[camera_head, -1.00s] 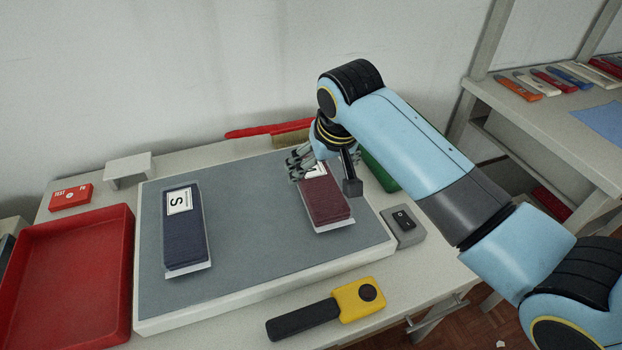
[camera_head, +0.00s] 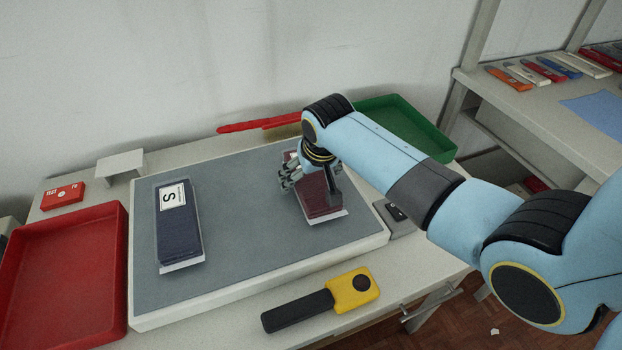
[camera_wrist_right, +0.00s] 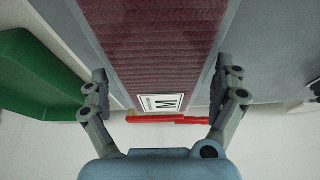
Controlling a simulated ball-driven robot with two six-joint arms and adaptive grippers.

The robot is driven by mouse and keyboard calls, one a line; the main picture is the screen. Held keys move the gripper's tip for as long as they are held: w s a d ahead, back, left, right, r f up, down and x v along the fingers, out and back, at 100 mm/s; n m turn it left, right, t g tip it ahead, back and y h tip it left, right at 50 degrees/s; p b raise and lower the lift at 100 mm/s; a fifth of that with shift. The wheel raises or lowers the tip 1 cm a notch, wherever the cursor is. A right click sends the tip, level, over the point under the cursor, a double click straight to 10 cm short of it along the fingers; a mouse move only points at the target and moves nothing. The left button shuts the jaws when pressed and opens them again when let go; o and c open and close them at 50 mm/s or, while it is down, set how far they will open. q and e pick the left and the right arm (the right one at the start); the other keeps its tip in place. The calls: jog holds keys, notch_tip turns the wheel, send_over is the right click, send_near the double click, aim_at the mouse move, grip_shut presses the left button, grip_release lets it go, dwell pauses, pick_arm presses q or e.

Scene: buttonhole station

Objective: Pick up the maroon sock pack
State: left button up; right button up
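The maroon sock pack (camera_head: 319,198) lies on the grey mat (camera_head: 240,235) on its pale backing card, partly hidden by my right gripper. In the right wrist view the maroon pack (camera_wrist_right: 155,45) fills the top middle, with a white label marked M. My right gripper (camera_head: 293,180) is over the pack's far, label end. Its fingers are open, one on each side of the pack in the right wrist view (camera_wrist_right: 163,85), with gaps between. I cannot tell how high the fingers are above the mat. My left gripper is not in view.
A navy sock pack (camera_head: 179,225) marked S lies left on the mat. A red tray (camera_head: 115,290) stands at the left, a green tray (camera_head: 440,150) behind right. A yellow and black tool (camera_head: 350,290) lies in front, and a black switch (camera_head: 396,212) sits at the right.

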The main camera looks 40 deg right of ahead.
jog(key=c, duration=1)
jog(key=shift+r, duration=0.15)
jog(key=shift+r, duration=0.25)
jog(key=r, duration=0.2)
jog(key=d+r, duration=0.1)
jog(key=shift+r, duration=0.35)
jog(key=s+d+r+b, duration=0.1)
jog(key=s+d+r, duration=0.2)
jog(key=d+r, duration=0.3)
jog(key=shift+d+r, duration=0.3)
jog(key=shift+d, duration=1.85)
